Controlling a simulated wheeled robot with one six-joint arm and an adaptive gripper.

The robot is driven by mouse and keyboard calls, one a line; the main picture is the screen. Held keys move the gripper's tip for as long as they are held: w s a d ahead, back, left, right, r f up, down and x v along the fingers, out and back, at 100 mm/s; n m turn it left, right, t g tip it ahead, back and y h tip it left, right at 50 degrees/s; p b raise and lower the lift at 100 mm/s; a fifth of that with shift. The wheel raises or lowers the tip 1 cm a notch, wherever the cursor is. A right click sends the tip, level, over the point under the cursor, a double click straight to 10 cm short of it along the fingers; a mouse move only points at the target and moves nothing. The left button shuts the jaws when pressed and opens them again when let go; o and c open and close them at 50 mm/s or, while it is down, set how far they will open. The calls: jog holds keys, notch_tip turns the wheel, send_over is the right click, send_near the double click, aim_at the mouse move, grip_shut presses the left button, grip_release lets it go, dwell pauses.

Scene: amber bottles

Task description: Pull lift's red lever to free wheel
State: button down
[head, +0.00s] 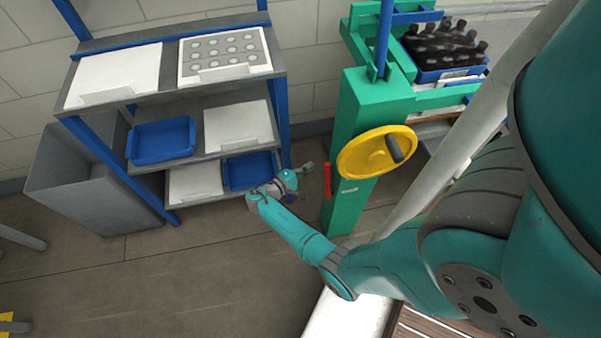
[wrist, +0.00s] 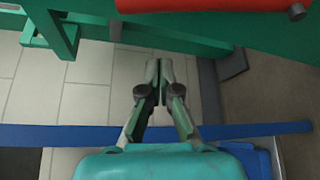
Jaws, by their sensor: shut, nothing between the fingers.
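The green lift (head: 347,140) stands right of the shelf in the head view. Its yellow wheel (head: 366,156) with a dark knob is on the front. The red lever (head: 327,180) hangs roughly upright on the left side of the green column, below the wheel. In the wrist view one end of the red lever (wrist: 297,10) shows at the top right, cut off by the edge. My gripper (head: 306,168) is left of the lever, apart from it. In the wrist view my gripper (wrist: 159,64) is shut and empty, with green lift frame beyond its tips.
A blue-framed shelf (head: 182,155) with white boards and blue trays (head: 161,141) stands close left of my gripper. A grey bin (head: 88,185) is at far left. A blue crate (head: 445,72) of dark bottles sits on the lift. The floor (head: 200,270) in front is clear.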

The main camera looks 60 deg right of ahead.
aim_at(328, 180)
jog(key=shift+s+d+r, duration=0.1)
jog(key=shift+s+d, duration=0.05)
jog(key=shift+s, duration=0.55)
jog(key=shift+s+d+r, duration=0.15)
jog(key=shift+s+d, duration=0.05)
jog(key=shift+s, duration=0.5)
jog(key=shift+s+d+r, duration=0.1)
jog(key=shift+s+d, duration=0.05)
jog(key=shift+s, duration=0.55)
